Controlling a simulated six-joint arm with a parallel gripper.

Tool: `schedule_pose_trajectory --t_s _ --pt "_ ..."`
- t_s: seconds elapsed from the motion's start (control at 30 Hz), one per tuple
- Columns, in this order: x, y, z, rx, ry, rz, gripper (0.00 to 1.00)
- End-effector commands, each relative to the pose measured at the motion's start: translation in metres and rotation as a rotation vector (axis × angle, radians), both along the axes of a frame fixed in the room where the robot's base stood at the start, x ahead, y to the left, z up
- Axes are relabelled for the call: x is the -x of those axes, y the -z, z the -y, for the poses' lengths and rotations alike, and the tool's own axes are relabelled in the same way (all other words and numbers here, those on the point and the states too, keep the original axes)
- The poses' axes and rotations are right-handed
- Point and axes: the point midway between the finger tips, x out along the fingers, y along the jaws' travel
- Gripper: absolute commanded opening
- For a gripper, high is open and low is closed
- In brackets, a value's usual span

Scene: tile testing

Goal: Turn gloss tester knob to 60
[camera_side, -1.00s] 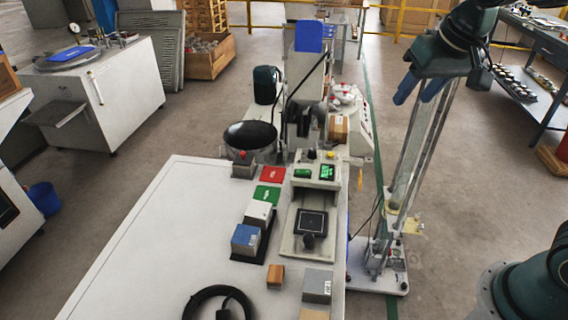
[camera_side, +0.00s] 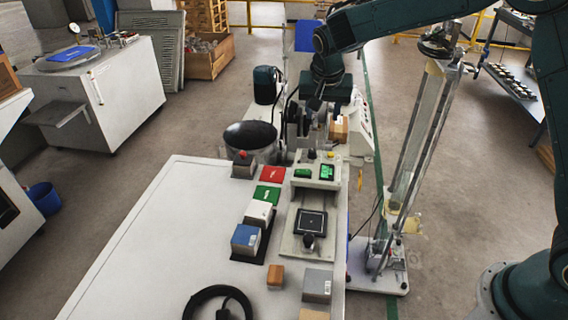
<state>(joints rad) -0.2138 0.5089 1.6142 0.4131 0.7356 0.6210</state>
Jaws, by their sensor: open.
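A grey-white bench instrument (camera_side: 295,246) stands at the right edge of the white table, and I take it to be the gloss tester. I cannot tell which is the tester's knob, or read any setting. My gripper (camera_side: 316,104) is open, above and behind the instrument, apart from it. Its fingers look small and dark against the machine behind.
Red (camera_side: 272,174) and green (camera_side: 266,195) cards, a blue block (camera_side: 246,239) and a brown block (camera_side: 275,276) lie left of the instrument. A black cable coil (camera_side: 190,305) lies in front. A dark round pan (camera_side: 250,135) stands behind. The table's left side is clear.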

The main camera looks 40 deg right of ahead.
Motion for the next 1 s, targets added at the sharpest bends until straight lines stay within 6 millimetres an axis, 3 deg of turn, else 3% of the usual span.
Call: schedule_pose_trajectory --t_s 0.2,0.67,1.0 --pt "-0.019 0.027 -0.007 0.011 0.047 0.0 0.47" --pt "-0.023 0.036 -0.006 0.014 0.058 0.0 0.47" --pt "-0.032 0.069 0.004 0.014 0.058 -0.001 0.47"
